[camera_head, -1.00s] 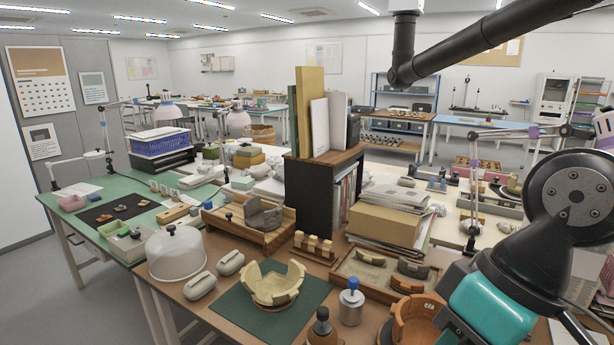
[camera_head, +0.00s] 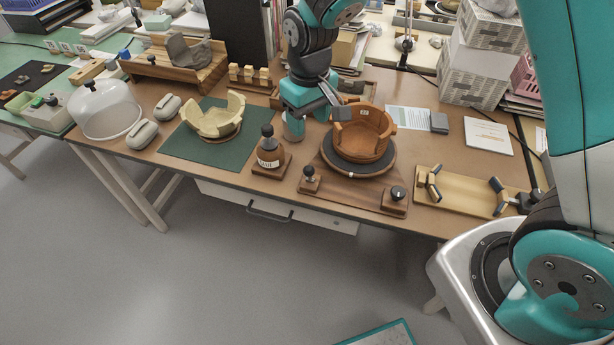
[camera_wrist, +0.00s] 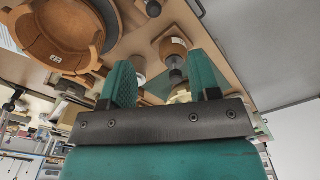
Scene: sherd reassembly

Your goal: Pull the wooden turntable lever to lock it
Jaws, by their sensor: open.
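A broken orange-brown bowl (camera_head: 362,128) sits on the round dark turntable (camera_head: 345,165), which stands on a wooden base board (camera_head: 352,190). A dark-knobbed post (camera_head: 310,176) rises at the board's left corner; a black knob on a block (camera_head: 397,194) is at its right corner. I cannot tell surely which is the lever. My teal gripper (camera_head: 306,104) hangs behind and left of the bowl, holding nothing. In the wrist view my gripper (camera_wrist: 165,78) has its two fingers apart; the bowl (camera_wrist: 60,30) is upper left and a small dark knob (camera_wrist: 153,9) is at the top.
A labelled dark bottle (camera_head: 268,150) on a wooden stand is left of the turntable. A cream bowl (camera_head: 215,118) sits on a green mat (camera_head: 190,147). A wooden board with clamps (camera_head: 465,193) lies to the right.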

